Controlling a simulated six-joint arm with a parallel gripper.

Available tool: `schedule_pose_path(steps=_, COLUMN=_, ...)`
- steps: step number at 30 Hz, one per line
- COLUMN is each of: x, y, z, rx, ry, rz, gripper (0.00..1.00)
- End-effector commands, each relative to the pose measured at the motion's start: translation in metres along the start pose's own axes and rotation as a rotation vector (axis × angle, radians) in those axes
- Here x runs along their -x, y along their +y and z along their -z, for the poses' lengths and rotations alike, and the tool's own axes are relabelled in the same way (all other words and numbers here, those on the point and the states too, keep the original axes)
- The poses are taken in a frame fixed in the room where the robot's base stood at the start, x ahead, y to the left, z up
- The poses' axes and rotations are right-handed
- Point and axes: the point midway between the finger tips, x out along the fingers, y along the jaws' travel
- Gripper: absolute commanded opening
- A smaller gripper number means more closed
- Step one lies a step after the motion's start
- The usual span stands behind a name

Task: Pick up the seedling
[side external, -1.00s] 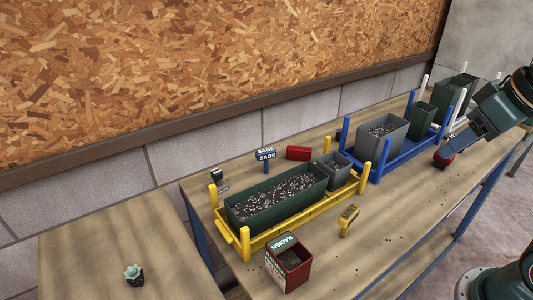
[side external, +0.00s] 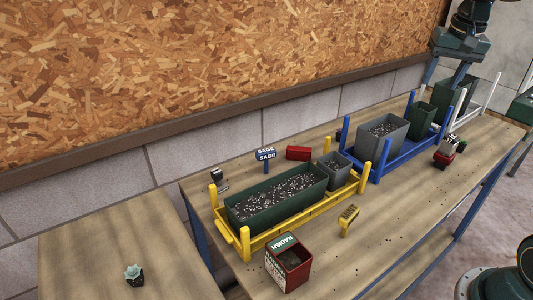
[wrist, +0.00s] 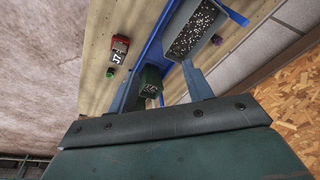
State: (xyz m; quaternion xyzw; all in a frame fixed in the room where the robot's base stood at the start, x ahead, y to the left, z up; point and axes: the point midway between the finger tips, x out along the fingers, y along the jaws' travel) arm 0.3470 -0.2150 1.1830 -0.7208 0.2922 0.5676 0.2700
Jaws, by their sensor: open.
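A small pale-green rosette seedling (side external: 134,271) with a dark root plug sits upright on the separate left table in the side view. Another small green plant (side external: 461,146) stands beside a red container at the right; a green one also shows in the wrist view (wrist: 110,73). I cannot tell which the task means. My gripper (side external: 446,78) is at the back right, pointing down over the far end of the bench, far from the left seedling. Its two fingers (wrist: 163,90) are apart in the wrist view, with a green pot (wrist: 150,82) visible beyond them.
A yellow rack (side external: 290,228) holds a long green planter and a grey pot. A blue rack (side external: 376,178) holds more pots. A red radish box (side external: 290,263), yellow brush (side external: 348,219) and sage sign (side external: 265,156) stand nearby. The front bench strip is mostly clear.

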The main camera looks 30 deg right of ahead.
Motion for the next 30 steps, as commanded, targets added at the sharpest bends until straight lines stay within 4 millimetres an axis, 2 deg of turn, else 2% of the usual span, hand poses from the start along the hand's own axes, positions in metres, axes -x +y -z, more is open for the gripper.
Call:
schedule_pose_path(steps=1, x=-0.008, y=0.009, z=0.014, rx=-0.041, ry=-0.013, rz=-0.01, gripper=0.51)
schedule_pose_path(steps=6, x=-0.031, y=0.041, z=0.053, rx=-0.168, ry=-0.048, rz=-0.038, gripper=0.51)
schedule_pose_path(steps=11, x=-0.056, y=0.076, z=0.085, rx=-0.287, ry=-0.082, rz=-0.062, gripper=0.51)
schedule_pose_path(steps=15, x=-0.08, y=0.113, z=0.108, rx=-0.392, ry=-0.111, rz=-0.082, gripper=0.51)
schedule_pose_path(steps=24, x=-0.131, y=0.191, z=0.137, rx=-0.594, ry=-0.166, rz=-0.116, gripper=0.51)
schedule_pose_path(steps=30, x=-0.147, y=0.217, z=0.141, rx=-0.656, ry=-0.182, rz=-0.125, gripper=0.51)
